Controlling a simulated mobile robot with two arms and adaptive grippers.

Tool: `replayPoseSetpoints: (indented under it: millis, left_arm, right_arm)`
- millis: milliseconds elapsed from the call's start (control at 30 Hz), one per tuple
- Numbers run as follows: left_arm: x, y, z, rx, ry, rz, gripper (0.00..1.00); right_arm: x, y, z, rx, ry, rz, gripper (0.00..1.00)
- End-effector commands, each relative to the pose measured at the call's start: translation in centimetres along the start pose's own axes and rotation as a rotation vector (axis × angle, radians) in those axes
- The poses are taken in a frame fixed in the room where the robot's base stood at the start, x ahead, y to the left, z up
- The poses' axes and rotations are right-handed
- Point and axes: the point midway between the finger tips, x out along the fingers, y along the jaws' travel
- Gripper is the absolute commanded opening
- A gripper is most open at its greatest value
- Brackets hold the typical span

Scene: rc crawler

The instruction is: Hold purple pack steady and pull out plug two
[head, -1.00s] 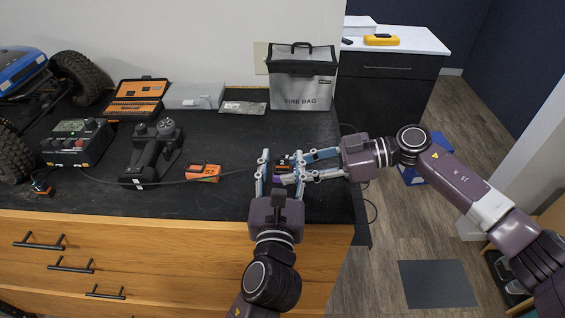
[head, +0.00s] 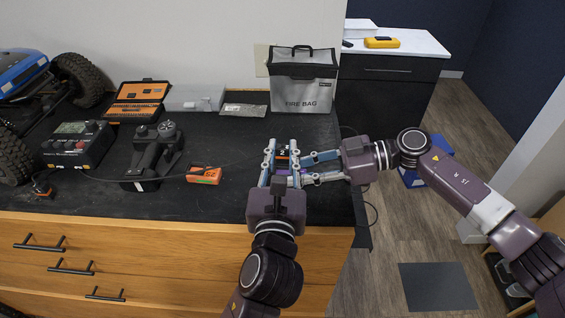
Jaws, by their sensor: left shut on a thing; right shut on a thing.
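Plug two (head: 282,151) is a small black and orange piece marked 2. My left gripper (head: 282,146), reaching up from the lower edge, is shut on it between its fingertips. A small part of the purple pack (head: 280,180) shows below the plug, between the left gripper's fingers. My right gripper (head: 294,168), reaching in from the right, is shut on the pack. Fingers hide most of the pack and the plug's join with it, so I cannot tell whether they still touch. Both grippers are near the right end of the black worktop (head: 225,195).
An orange block (head: 203,175) lies left of the grippers. A black controller (head: 154,160), a charger (head: 76,145) and an RC crawler (head: 25,75) stand farther left. A grey fire bag (head: 303,85) stands behind. The worktop's front edge is close to my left arm.

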Motion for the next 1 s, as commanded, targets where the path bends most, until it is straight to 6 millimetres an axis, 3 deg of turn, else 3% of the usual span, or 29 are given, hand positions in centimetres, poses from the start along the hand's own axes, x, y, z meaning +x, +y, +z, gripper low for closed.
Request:
replayPoseSetpoints:
  millis: [100, 300, 667, 700, 800, 867, 1000]
  left_arm:
    - [0.0, 0.0, 2.8, -0.003, -0.006, -0.001, 0.07]
    - [0.0, -0.1, 5.7, -0.002, -0.003, -0.002, 0.07]
    - [0.0, -0.1, 6.4, 0.001, 0.002, -0.002, 0.07]
    - [0.0, -0.1, 6.4, 0.0, 0.002, -0.001, 0.07]
    - [0.0, -0.1, 6.4, 0.0, 0.001, -0.001, 0.07]
    - [0.0, -0.1, 6.4, 0.0, 0.001, -0.001, 0.07]
    - [0.0, -0.1, 6.4, 0.0, 0.001, -0.001, 0.07]
  right_arm:
    - [0.0, 0.0, 0.0, 0.0, 0.0, 0.0, 0.14]
    - [0.0, 0.0, 0.0, 0.0, 0.0, 0.0, 0.14]
    - [0.0, 0.0, 0.0, 0.0, 0.0, 0.0, 0.14]
    - [0.0, 0.0, 0.0, 0.0, 0.0, 0.0, 0.3]
    - [0.0, 0.0, 0.0, 0.0, 0.0, 0.0, 0.41]
    - [0.0, 0.0, 0.0, 0.0, 0.0, 0.0, 0.47]
    - [0.0, 0.0, 0.0, 0.0, 0.0, 0.0, 0.47]
